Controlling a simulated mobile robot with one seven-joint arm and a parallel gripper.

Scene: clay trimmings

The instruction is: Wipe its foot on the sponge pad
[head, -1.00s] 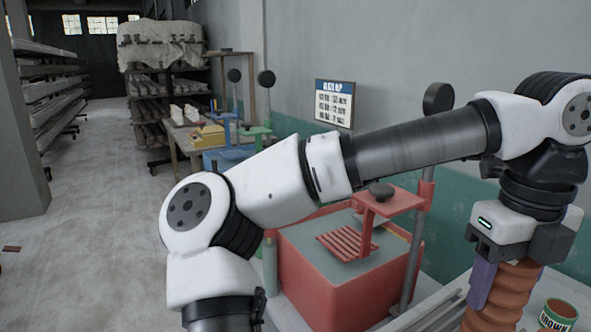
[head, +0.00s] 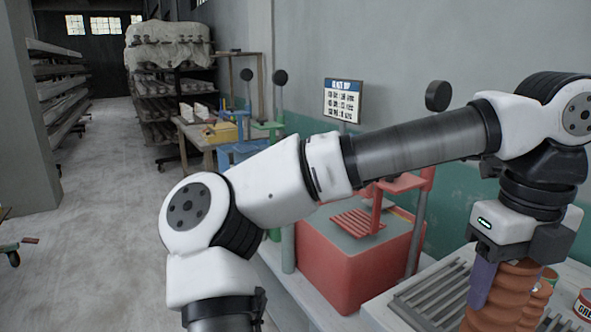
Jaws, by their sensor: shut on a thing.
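My gripper (head: 497,292) is at the lower right, pointing down, with a purple finger beside a ribbed, orange-brown clay piece (head: 512,296). It is shut on this piece, which hangs upright below the wrist. The lower end of the piece, its foot, is cut off by the bottom edge of the view. I cannot make out a sponge pad.
A red tank (head: 345,272) with a slatted red platform (head: 357,222) stands behind my arm. A grey slatted rack (head: 432,296) lies left of the held piece. A labelled tin (head: 584,304) is at the right edge. Open floor (head: 115,215) extends at the left.

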